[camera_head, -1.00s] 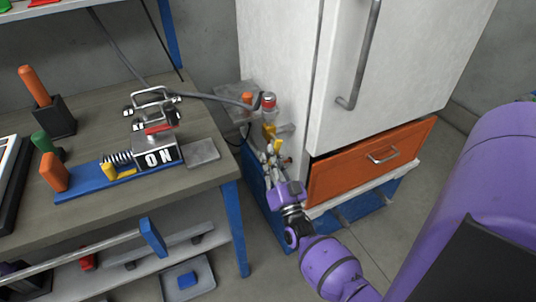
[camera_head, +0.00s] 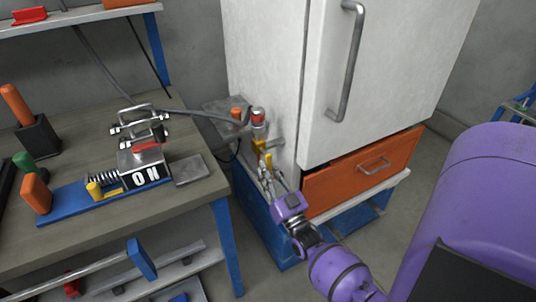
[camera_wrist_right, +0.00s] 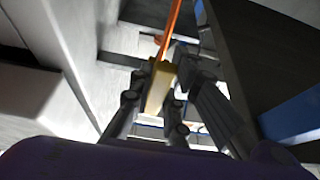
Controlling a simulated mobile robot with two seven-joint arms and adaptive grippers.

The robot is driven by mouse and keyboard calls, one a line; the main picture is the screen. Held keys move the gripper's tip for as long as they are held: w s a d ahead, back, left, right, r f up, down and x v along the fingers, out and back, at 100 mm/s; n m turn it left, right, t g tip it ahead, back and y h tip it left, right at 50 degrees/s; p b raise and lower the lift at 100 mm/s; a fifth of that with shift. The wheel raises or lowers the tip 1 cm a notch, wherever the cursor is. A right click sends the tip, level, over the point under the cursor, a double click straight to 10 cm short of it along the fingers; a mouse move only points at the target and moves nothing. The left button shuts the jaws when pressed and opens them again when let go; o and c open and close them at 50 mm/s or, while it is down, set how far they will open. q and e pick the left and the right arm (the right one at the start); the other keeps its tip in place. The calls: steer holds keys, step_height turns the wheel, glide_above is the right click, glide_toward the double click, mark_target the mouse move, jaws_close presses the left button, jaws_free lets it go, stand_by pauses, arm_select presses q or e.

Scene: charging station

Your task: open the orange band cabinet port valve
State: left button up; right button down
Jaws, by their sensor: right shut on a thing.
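The white cabinet (camera_head: 270,60) has an orange drawer front (camera_head: 350,175) low on its face. A fitting with a red top and clear body (camera_head: 258,120) is on its left side, with a yellow valve handle (camera_head: 266,160) below it. My right gripper (camera_head: 267,178) reaches up to this handle. In the right wrist view, the yellow handle (camera_wrist_right: 158,90) stands between the fingers of my right gripper (camera_wrist_right: 156,100), which is shut on it. An orange strip (camera_wrist_right: 172,25) shows beyond. The fingers partly hide the valve. My left gripper is out of view.
A workbench (camera_head: 110,225) is at the left, with a blue-based fixture (camera_head: 75,200) and orange and green handles. A narrow gap lies between bench and cabinet. Floor is clear at right.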

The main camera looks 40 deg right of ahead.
steer(key=shift+f, duration=0.1)
steer(key=c, duration=1.6)
jaws_free()
steer(key=shift+c, duration=0.2)
steer(key=shift+s, duration=0.1)
steer(key=v, duration=1.1)
steer(key=shift+s+f, duration=0.15)
steer(key=shift+s, duration=0.2)
steer(key=shift+f, duration=0.1)
